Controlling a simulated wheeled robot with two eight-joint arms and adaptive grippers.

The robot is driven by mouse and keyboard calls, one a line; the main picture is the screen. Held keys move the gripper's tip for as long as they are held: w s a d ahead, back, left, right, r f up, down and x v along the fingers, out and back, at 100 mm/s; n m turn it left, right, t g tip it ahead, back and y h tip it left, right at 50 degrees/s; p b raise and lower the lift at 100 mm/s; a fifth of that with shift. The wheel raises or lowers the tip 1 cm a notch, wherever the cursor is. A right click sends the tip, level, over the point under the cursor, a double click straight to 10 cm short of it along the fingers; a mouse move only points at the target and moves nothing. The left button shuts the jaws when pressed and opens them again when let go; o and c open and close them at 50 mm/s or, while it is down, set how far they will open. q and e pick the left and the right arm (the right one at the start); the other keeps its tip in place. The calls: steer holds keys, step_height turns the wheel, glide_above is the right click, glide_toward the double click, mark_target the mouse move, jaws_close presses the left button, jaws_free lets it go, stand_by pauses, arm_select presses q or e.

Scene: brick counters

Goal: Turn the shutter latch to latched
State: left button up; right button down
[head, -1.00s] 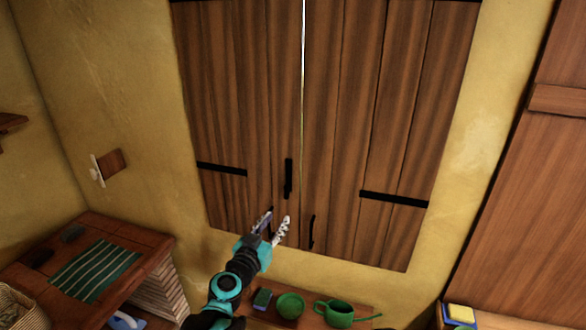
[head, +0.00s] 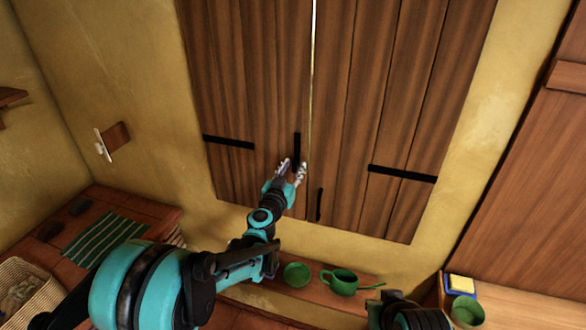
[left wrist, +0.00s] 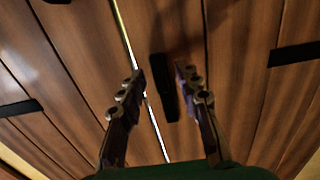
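The shutter latch (head: 297,146) is a short black bar on the left shutter leaf, close to the seam. It stands upright, parallel to the seam, and does not cross it. My left gripper (head: 291,168) is just at its lower end and hides part of it. In the left wrist view the fingers (left wrist: 160,88) are spread, with the black latch (left wrist: 164,88) showing between them. I cannot tell whether either finger touches it. The wooden shutters (head: 350,100) are closed, with a thin bright gap between the leaves. My right gripper is not seen.
A black pull handle (head: 319,204) is on the right leaf. A striped cloth (head: 105,238) lies on the left counter.

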arm_select(q)
jaws_close()
